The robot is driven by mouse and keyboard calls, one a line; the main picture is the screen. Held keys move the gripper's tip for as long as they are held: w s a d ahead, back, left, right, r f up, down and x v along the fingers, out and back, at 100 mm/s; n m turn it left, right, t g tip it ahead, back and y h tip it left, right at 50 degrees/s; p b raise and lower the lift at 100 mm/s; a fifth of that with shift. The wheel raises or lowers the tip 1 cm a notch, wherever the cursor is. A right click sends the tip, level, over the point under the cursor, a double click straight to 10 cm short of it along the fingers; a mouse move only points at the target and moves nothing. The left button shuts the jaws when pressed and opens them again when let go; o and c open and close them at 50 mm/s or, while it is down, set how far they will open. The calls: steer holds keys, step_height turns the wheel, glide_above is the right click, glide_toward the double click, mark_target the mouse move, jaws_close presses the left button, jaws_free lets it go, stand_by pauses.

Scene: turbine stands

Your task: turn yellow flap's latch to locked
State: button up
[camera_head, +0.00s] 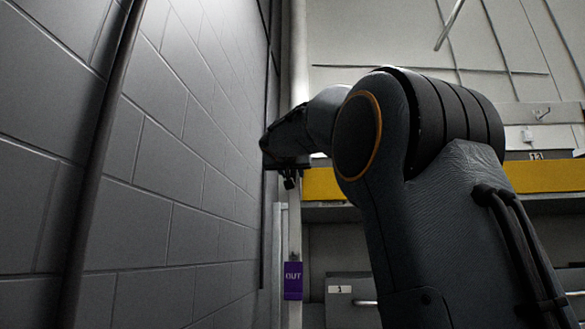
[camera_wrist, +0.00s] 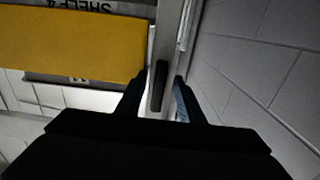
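The yellow flap (camera_head: 540,176) runs across the back right in the head view, partly hidden by my arm. It fills the upper left of the wrist view (camera_wrist: 75,42), where lettering appears upside down. A dark, narrow bar that looks like the latch (camera_wrist: 158,86) lies along a pale post beside the flap's end. My gripper (camera_wrist: 159,88) is open, with one finger on each side of this bar and visible gaps to both. I cannot tell whether the fingers reach its depth. In the head view my gripper (camera_head: 289,178) is small and dark at the post, and the latch is not distinguishable.
A grey block wall (camera_head: 180,160) stands close on the left, and right in the wrist view. A purple tag marked OUT (camera_head: 293,281) is on the post below my gripper. A drawer front with a handle (camera_head: 350,302) is under the flap. A dark pole (camera_head: 100,165) stands at left.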

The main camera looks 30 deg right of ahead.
steer(key=shift+w+d+b, duration=0.15)
steer(key=shift+w+b, duration=0.1)
steer(key=shift+b, duration=0.1)
stand_by(0.5)
steer(key=shift+c, duration=0.4)
jaws_close()
steer(key=m+b, duration=0.2)
steer(key=b, duration=0.1)
steer(key=shift+f, duration=0.25)
steer(key=m+b, duration=0.3)
steer(key=b, duration=0.1)
steer(key=shift+w+m+b, duration=0.1)
steer(key=shift+m+b, duration=0.2)
steer(key=m+b, duration=0.3)
steer(key=m, duration=0.2)
steer(key=shift+b, duration=0.35)
steer(key=m, duration=0.3)
steer(key=m+b, duration=0.1)
steer(key=m, duration=0.2)
steer(key=shift+r+m, duration=0.2)
steer(key=shift+m, duration=0.1)
steer(key=shift+o, duration=0.7)
jaws_free()
steer(key=shift+o, duration=0.9)
